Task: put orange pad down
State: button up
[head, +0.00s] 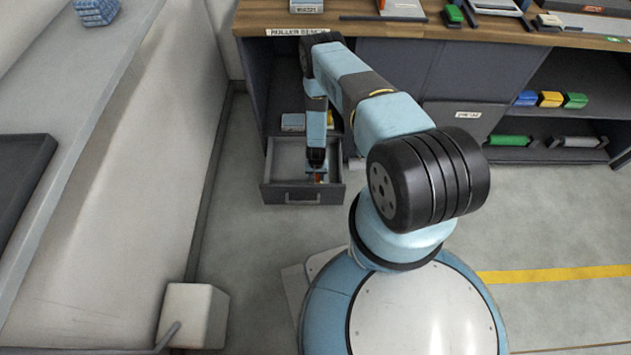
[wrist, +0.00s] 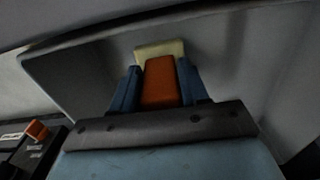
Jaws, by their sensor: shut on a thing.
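The orange pad (wrist: 160,82) sits between the two blue fingers of my gripper (wrist: 158,88) in the wrist view. A pale cream block or part (wrist: 160,48) shows just beyond the pad's far end. In the head view my gripper (head: 317,172) points down inside an open grey drawer (head: 303,194), and only a small bit of orange (head: 319,178) shows at its tip. My gripper is shut on the pad. Whether the pad touches the drawer floor cannot be told.
The drawer is pulled out under the wooden bench top (head: 420,30). Yellow (head: 550,99) and green (head: 575,100) blocks sit on a shelf to the right. A pale wall stands at left, with a white box (head: 192,315) on the floor. The floor right of my base is clear.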

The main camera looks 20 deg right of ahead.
aim_at(316, 182)
jog(key=shift+f, duration=1.7)
jog(key=shift+f, duration=0.1)
jog(key=o, duration=0.9)
jog(key=shift+o, duration=0.2)
notch_tip(316, 182, up, 12)
jog(key=shift+r, duration=0.1)
